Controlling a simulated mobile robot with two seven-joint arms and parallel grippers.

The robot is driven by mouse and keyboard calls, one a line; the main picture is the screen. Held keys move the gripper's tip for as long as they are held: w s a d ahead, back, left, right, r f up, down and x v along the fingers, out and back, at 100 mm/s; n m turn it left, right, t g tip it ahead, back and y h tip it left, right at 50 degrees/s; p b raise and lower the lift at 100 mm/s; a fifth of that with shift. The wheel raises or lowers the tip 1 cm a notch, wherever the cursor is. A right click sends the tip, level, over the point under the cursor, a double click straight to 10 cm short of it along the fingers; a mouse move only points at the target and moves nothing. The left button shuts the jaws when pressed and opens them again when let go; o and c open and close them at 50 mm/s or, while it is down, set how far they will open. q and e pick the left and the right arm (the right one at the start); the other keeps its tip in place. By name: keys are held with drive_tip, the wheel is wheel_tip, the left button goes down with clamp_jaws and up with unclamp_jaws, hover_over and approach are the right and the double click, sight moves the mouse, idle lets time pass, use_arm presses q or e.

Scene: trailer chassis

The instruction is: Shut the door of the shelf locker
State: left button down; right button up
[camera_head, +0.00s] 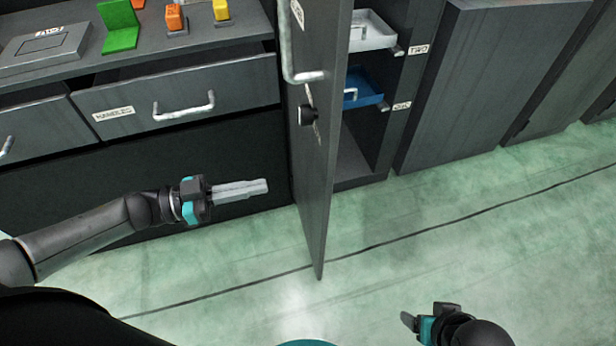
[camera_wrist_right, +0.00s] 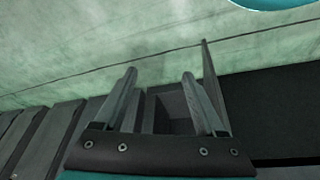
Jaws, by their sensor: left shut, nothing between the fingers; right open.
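The shelf locker's grey door (camera_head: 318,170) stands open in the head view, swung out toward me, with a long metal handle (camera_head: 288,50) and a black knob (camera_head: 307,115) on its left-hand face. The open locker (camera_head: 360,160) shows to its right, with a white tray (camera_head: 373,32) above a blue tray (camera_head: 362,90). My left gripper (camera_head: 265,187) is shut and empty, left of the door and apart from it. My right gripper (camera_head: 408,320) is low at the bottom right, away from the door. In the right wrist view its fingers (camera_wrist_right: 160,85) are apart with nothing between them.
A workbench with drawers (camera_head: 180,100) stands left of the door. A green bracket (camera_head: 120,25), an orange block (camera_head: 175,17) and a yellow block (camera_head: 221,10) are on its top. A closed grey cabinet (camera_head: 480,80) stands to the right. The green floor (camera_head: 450,220) in front is clear.

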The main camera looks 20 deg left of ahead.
sight(323, 174)
use_arm(q)
drive_tip(key=b+x, duration=0.2)
drive_tip(key=x, duration=0.7)
drive_tip(key=shift+b, duration=0.3)
drive_tip(key=shift+x, duration=0.75)
use_arm(e)
drive_tip(key=shift+w+a+r+t+y, duration=0.15)
drive_tip(key=shift+w+a+r+t, duration=0.2)
drive_tip(key=shift+r, duration=0.35)
drive_tip(key=shift+w+a+r+t+y, duration=0.2)
drive_tip(key=shift+w+a+r+t, duration=0.2)
drive_tip(key=shift+r, duration=0.3)
drive_tip(key=shift+w+a+r+t+y, duration=0.25)
drive_tip(key=shift+r+t, duration=0.2)
drive_tip(key=shift+r, duration=0.25)
drive_tip(key=shift+s, duration=0.1)
